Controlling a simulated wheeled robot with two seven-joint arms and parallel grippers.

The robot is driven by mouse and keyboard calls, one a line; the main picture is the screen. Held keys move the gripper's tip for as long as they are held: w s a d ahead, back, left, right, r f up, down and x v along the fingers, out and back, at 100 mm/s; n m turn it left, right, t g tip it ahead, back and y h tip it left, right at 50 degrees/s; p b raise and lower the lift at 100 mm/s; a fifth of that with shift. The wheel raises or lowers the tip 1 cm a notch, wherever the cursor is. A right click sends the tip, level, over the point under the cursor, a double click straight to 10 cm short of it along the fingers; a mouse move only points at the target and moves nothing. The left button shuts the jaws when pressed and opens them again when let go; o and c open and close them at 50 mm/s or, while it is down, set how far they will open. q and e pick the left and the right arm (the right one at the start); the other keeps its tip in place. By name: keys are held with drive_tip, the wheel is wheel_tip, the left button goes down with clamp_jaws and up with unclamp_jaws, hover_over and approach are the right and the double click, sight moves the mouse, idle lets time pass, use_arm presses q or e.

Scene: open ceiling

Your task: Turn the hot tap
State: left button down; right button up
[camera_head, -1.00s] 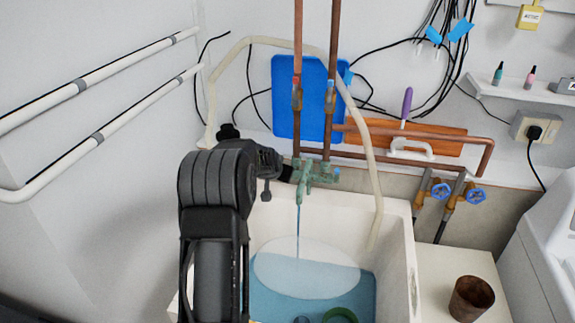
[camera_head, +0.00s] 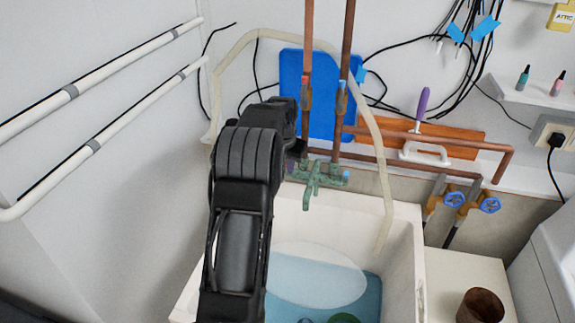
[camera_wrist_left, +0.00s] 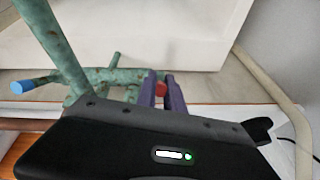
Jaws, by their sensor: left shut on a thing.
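The green, weathered mixer tap (camera_head: 313,180) is on the wall above the sink, under two copper pipes. Its blue-marked cold handle (camera_head: 345,177) points right; it also shows at the left of the left wrist view (camera_wrist_left: 22,87). My left gripper (camera_head: 292,165) is at the tap's left end, with the hot side largely hidden by my arm in the head view. In the left wrist view, the purple fingers (camera_wrist_left: 161,92) are shut on the red-tipped hot tap handle (camera_wrist_left: 161,89). No water stream shows under the spout. My right gripper is not in view.
The white sink (camera_head: 405,255) holds bluish water (camera_head: 325,290) below the tap. A pale hose (camera_head: 384,180) loops down into it. Two blue-wheeled valves (camera_head: 470,203) and a brown pot (camera_head: 480,306) are at the right. White pipes (camera_head: 110,65) run along the left wall.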

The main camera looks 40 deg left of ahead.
use_arm(q)
drive_tip(key=c, duration=1.5)
unclamp_jaws()
drive_tip(key=shift+o, duration=0.2)
drive_tip(key=b+v, duration=0.2)
drive_tip(key=v, duration=0.5)
drive_tip(key=shift+r, duration=0.35)
drive_tip(key=shift+s, duration=0.1)
